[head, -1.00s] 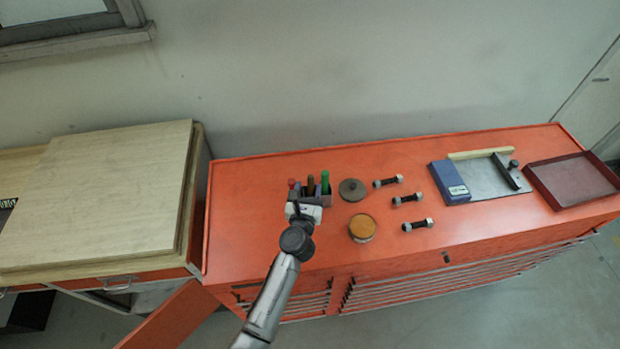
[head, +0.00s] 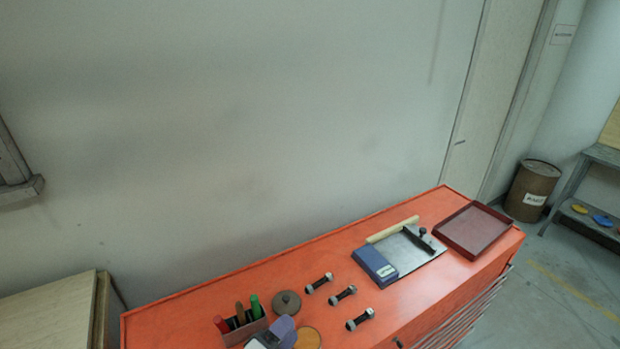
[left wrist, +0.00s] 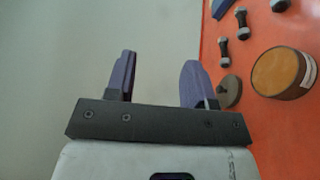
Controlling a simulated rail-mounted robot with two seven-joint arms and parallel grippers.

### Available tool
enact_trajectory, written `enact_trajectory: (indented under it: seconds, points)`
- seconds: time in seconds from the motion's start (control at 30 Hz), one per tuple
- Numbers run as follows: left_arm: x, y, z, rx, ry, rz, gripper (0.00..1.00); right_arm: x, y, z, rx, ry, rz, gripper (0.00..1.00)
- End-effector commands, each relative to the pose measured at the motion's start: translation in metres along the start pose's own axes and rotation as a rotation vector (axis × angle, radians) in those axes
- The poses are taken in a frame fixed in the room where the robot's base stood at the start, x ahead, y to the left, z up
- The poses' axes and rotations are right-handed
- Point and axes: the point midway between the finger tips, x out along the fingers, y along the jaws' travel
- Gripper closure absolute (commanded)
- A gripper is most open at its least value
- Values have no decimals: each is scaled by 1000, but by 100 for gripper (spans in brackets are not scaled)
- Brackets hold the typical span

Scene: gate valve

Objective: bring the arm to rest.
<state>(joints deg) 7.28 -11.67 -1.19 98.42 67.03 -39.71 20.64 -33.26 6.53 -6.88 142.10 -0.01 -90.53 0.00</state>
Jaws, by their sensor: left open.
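My left gripper (head: 275,334) shows at the bottom edge of the head view, beside the marker holder (head: 241,331) and partly over the orange-topped tin (head: 307,338). Its white body is cut off by the frame edge. In the left wrist view its two purple fingers (left wrist: 160,80) stand wide apart with nothing between them. The wall is behind the gap, and the orange cabinet top (left wrist: 240,130) lies to the right. My right gripper is in neither view.
On the cabinet top (head: 410,293) are a dark round disc (head: 286,303), several bolts (head: 343,295), a blue box (head: 376,265) on a metal plate and a dark red tray (head: 474,230). A wooden-topped bench (head: 50,315) stands left. A brown barrel (head: 534,190) stands far right.

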Motion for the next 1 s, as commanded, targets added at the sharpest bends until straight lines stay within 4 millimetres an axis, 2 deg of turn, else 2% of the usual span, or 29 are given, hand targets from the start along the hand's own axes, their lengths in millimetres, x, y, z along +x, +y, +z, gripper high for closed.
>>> enact_trajectory:
  seconds: [0.03,0.1,0.17,0.27,0.37,0.4,0.5,0.6,0.7,0.8,0.9,1.0]
  points:
    - [-5,6,10,181,-75,-66,51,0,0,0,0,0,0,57]
    - [-17,8,20,433,-172,-184,51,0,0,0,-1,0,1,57]
    - [-35,6,24,622,-244,-306,51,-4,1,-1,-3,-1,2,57]
    - [-77,1,22,870,-335,-538,51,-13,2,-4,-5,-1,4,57]
    - [-131,2,15,1023,-383,-785,51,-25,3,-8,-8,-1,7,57]
    - [-155,6,13,1061,-387,-885,51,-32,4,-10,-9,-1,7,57]
    - [-214,23,12,1123,-361,-1091,51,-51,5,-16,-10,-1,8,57]
    - [-257,39,20,1168,-350,-1188,51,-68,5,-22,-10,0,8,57]
    - [-288,43,38,1163,-410,-1228,51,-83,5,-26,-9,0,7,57]
    - [-318,35,54,1132,-491,-1282,51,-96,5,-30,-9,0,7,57]
    - [-341,30,67,1101,-552,-1323,51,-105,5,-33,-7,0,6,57]
    - [-357,27,77,1075,-590,-1347,51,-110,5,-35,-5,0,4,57]
